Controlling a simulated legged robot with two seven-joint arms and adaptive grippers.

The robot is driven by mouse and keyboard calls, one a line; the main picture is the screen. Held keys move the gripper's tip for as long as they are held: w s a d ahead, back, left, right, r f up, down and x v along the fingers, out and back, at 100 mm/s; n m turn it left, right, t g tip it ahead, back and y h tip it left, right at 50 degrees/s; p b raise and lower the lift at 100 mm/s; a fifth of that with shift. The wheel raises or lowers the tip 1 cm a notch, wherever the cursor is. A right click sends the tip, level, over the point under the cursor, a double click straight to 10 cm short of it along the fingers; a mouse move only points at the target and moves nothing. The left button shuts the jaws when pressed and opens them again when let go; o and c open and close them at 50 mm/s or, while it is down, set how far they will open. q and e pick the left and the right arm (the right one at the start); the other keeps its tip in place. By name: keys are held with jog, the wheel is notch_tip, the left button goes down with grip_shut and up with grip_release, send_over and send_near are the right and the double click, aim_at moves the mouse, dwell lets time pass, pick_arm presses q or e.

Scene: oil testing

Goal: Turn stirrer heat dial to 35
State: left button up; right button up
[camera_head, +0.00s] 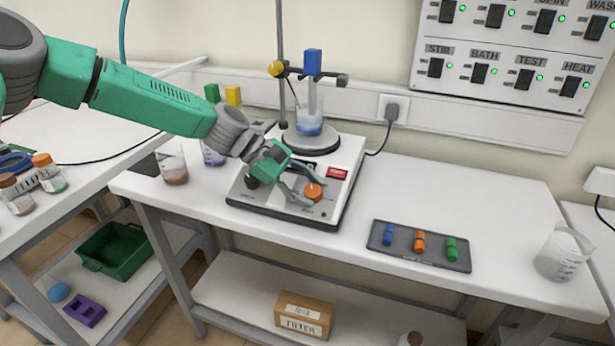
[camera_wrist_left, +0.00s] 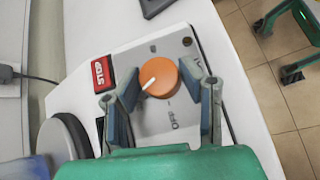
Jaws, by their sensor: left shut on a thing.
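The stirrer (camera_head: 290,218) is a white box with a dark front edge, standing on the middle bench. Its orange dial (camera_head: 313,191) is on the right of the front panel and shows large in the left wrist view (camera_wrist_left: 160,77). A white pointer line on the dial points to the lower left in that view, and an OFF label sits below the dial. My left gripper (camera_head: 300,190) is shut on the orange dial, with one finger on each side of it (camera_wrist_left: 168,95). The numbers around the dial are not readable. My right gripper is not in view.
A red STOP button (camera_wrist_left: 102,73) is beside the dial. A beaker of blue liquid (camera_head: 309,122) stands on the stirrer plate by a stand rod. A tray (camera_head: 390,248) with coloured pieces and a beaker (camera_head: 562,254) are to the right. Bench between stirrer and tray is clear.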

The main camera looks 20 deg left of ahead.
pick_arm(q)
jog(key=m+g+p, duration=0.1)
jog(key=m+g, duration=0.1)
jog(key=shift+w+d+r+m+y+p, duration=0.2)
jog(key=shift+r+m+y+p, duration=0.1)
jog(key=shift+m+y+p, duration=0.1)
jog(key=m+g+y+p, duration=0.1)
jog(key=m+g, duration=0.1)
jog(key=shift+f+m, duration=0.1)
jog(key=shift+m, duration=0.2)
jog(key=shift+f+m+g+y, duration=0.1)
jog(key=shift+m+g+y, duration=0.8)
jog(key=shift+m, duration=0.2)
jog(key=shift+m+g+y, duration=0.6)
jog(key=shift+m+y, duration=0.4)
jog(key=shift+m, duration=0.3)
jog(key=shift+f, duration=0.1)
jog(key=o, duration=1.1)
jog(key=shift+o, duration=0.2)
jog(key=shift+d, duration=0.1)
